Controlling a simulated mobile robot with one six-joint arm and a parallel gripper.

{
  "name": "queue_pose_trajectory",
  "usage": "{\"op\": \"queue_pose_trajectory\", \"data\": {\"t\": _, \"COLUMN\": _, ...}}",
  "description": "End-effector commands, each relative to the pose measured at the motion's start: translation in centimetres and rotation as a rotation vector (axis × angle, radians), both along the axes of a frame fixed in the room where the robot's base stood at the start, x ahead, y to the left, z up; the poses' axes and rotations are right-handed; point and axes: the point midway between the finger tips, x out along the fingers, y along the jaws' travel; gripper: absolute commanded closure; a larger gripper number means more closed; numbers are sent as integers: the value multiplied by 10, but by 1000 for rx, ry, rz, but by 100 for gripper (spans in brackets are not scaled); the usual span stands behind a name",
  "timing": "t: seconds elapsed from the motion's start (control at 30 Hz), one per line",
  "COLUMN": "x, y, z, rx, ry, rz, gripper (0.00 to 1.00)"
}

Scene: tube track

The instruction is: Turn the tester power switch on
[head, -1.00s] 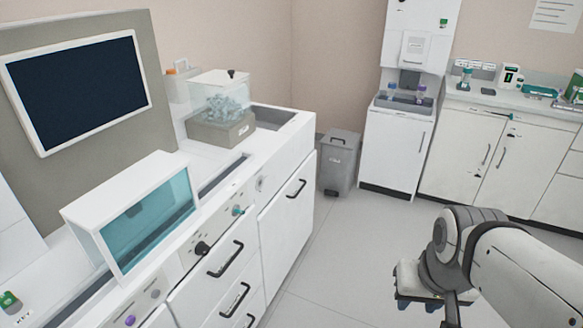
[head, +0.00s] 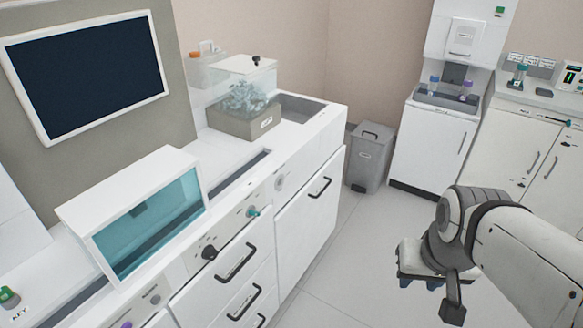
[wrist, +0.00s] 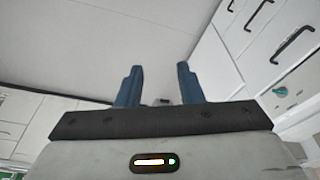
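No part in view can be surely read as the tester power switch. The white bench front has a black rotary knob (head: 209,252), and a teal knob (head: 253,211) farther along it. The teal knob also shows at the right of the wrist view (wrist: 280,91). A green-topped piece (head: 9,297) sits by a KEY label at the lower left. My gripper (wrist: 160,67) is open, with two blue fingers apart and nothing between them. In the head view it hangs over the floor, right of the bench and apart from it.
A grey waste bin (head: 370,158) and white cabinets (head: 515,150) are behind. Floor between is clear.

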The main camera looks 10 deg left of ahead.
Motion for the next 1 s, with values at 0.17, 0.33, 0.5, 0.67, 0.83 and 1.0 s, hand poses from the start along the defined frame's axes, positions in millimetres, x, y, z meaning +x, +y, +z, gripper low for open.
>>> {"op": "queue_pose_trajectory", "data": {"t": 0.17, "x": 54, "y": 5, "z": -22, "rx": -81, "ry": -127, "rz": 119, "gripper": 66}}
{"op": "queue_pose_trajectory", "data": {"t": 0.33, "x": 149, "y": 19, "z": -51, "rx": -202, "ry": -370, "rz": 368, "gripper": 66}}
{"op": "queue_pose_trajectory", "data": {"t": 0.5, "x": 231, "y": 67, "z": -80, "rx": -255, "ry": -638, "rz": 670, "gripper": 66}}
{"op": "queue_pose_trajectory", "data": {"t": 0.67, "x": 277, "y": 134, "z": -114, "rx": -243, "ry": -901, "rz": 959, "gripper": 66}}
{"op": "queue_pose_trajectory", "data": {"t": 0.83, "x": 285, "y": 213, "z": -154, "rx": -121, "ry": -1180, "rz": 1236, "gripper": 66}}
{"op": "queue_pose_trajectory", "data": {"t": 1.0, "x": 266, "y": 265, "z": -183, "rx": 45, "ry": -1407, "rz": 1402, "gripper": 66}}
